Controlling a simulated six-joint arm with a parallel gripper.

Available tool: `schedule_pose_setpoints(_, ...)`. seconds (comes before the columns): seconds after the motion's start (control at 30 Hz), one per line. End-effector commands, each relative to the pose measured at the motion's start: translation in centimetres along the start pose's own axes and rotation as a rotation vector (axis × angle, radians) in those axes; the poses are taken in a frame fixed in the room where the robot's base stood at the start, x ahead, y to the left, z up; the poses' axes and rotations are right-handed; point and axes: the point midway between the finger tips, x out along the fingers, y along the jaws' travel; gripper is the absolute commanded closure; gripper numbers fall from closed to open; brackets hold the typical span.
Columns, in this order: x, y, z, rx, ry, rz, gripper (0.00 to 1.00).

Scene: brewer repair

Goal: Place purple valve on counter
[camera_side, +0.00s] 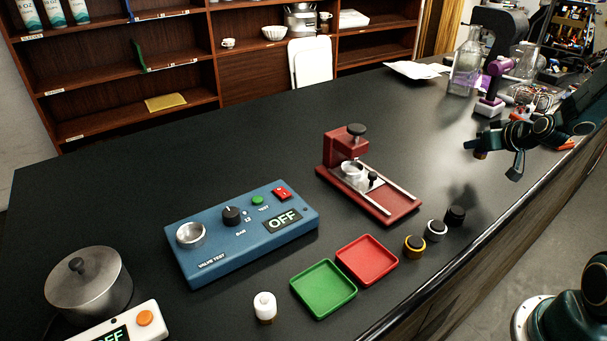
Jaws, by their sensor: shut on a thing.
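My gripper (493,158) is at the right, above the counter (110,200) near its right edge. It is shut on a small, dark purple-brown thing (480,155), which looks like the purple valve. The gripper's fingers hide much of it, and its exact shape is too small to make out. It appears to be held clear of the counter, with a dark shadow on the counter to its lower left.
Black (455,216), silver (435,231) and gold (415,246) valves stand in a row. A red tray (367,260), a green tray (323,289), a white valve (264,307), a blue tester (240,232) and a red press (365,180) are nearby. The counter's back left is clear.

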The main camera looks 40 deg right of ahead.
Motion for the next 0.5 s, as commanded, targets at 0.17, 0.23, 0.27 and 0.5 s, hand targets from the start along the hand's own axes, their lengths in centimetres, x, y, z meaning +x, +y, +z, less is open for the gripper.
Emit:
schedule_pose_setpoints(0.17, 0.4, 0.0, 0.5, -0.001, 0.002, 0.000, 0.97)
schedule_pose_setpoints(0.23, 0.5, 0.0, 0.5, -0.001, 0.002, 0.000, 0.97)
schedule_pose_setpoints(0.27, 0.5, 0.0, 0.5, -0.001, 0.002, 0.000, 0.97)
schedule_pose_setpoints(0.5, 1.0, 0.0, 1.3, 0.002, 0.000, 0.000, 0.97)
